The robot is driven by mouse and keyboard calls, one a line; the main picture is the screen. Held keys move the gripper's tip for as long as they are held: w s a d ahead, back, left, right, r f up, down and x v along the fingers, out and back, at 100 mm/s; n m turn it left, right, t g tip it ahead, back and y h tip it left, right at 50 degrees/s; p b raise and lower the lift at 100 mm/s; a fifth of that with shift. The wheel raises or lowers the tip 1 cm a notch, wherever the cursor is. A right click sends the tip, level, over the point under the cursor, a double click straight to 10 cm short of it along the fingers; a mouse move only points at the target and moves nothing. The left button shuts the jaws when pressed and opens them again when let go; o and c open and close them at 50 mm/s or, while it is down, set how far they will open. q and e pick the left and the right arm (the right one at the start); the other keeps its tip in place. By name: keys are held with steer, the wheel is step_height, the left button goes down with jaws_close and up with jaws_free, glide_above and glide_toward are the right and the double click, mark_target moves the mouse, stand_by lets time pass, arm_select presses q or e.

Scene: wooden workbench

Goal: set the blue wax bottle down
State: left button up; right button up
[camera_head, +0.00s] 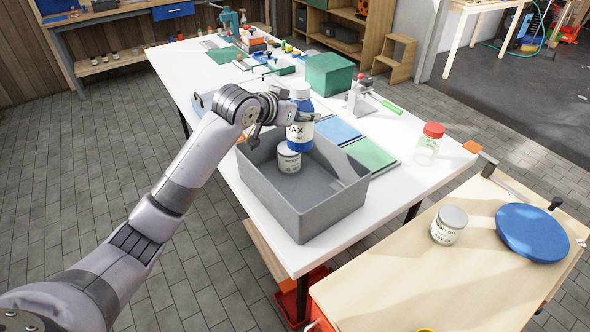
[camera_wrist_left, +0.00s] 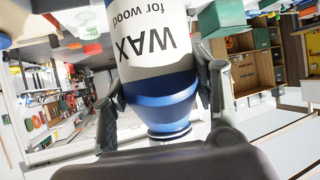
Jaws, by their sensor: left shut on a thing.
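The blue wax bottle (camera_head: 300,119) has a white label reading WAX and a white top. My left gripper (camera_head: 283,117) is shut on it and holds it upright over the grey bin (camera_head: 318,217), at the bin's far side. In the left wrist view the bottle (camera_wrist_left: 158,85) sits between both fingers of the gripper (camera_wrist_left: 165,100), with its label upside down in the picture. Whether the bottle's base touches anything is unclear in the head view. My right gripper is not in view.
A white and grey can (camera_head: 289,158) stands inside the bin, just below the bottle. Blue (camera_head: 338,130) and green (camera_head: 371,154) mats lie beside the bin. A red-lidded jar (camera_head: 429,144) stands farther right. The bin's front floor is clear.

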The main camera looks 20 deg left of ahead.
arm_select(q)
step_height(320, 180, down, 16)
stand_by(0.4)
steer(key=shift+f, duration=0.1)
steer(key=o, duration=1.5)
steer(key=shift+f, duration=0.1)
steer(key=v, duration=1.2)
